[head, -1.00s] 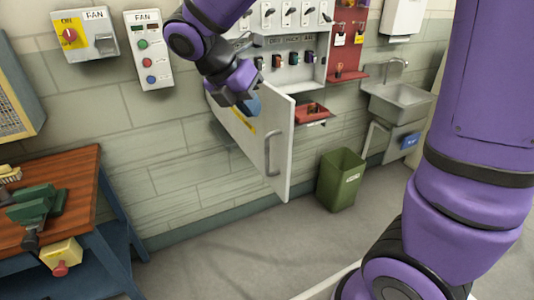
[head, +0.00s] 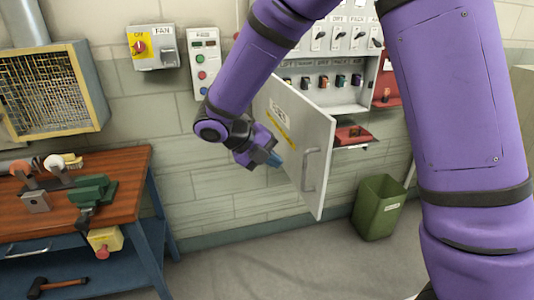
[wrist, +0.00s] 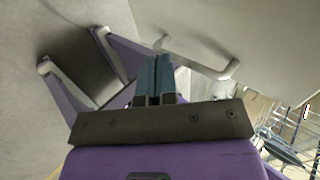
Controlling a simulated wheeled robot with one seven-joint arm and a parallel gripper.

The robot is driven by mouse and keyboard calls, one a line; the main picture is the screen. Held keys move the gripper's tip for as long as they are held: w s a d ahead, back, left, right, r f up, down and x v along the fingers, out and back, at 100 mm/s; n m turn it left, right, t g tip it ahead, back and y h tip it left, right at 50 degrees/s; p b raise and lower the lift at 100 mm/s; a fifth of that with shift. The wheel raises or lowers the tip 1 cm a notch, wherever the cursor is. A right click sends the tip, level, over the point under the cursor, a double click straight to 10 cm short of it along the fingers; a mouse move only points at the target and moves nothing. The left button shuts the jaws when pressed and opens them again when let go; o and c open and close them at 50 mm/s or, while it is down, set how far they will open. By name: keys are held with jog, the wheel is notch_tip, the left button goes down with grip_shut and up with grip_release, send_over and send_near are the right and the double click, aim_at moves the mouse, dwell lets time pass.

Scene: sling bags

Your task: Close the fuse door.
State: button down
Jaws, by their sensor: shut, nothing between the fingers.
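The fuse door (head: 300,125) is a pale grey panel that stands open, swung out from the fuse box (head: 335,80) on the wall. Its face with a yellow label and a bar handle (head: 312,170) is toward me. My gripper (head: 277,160) is shut and empty, beside the lower left part of that face, left of the handle. I cannot tell if the fingertips touch the panel. In the wrist view the shut blue fingers (wrist: 157,68) point toward a pale surface, with the handle (wrist: 195,55) just beyond them to the right.
A green bin (head: 380,207) stands on the floor to the right. A red tray (head: 353,135) juts out below the fuse box. A workbench (head: 75,200) with tools stands at the left. The floor before the door is clear.

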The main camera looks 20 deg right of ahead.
aim_at(309, 170)
jog(key=d+f, duration=0.1)
jog(key=d, duration=0.1)
jog(key=d+f, duration=0.1)
jog(key=d, duration=0.1)
jog(key=d+f, duration=0.1)
jog(key=d, duration=0.1)
jog(key=shift+f, duration=0.1)
jog(key=shift+w+d, duration=0.1)
jog(key=shift+d, duration=0.65)
jog(key=shift+d, duration=0.15)
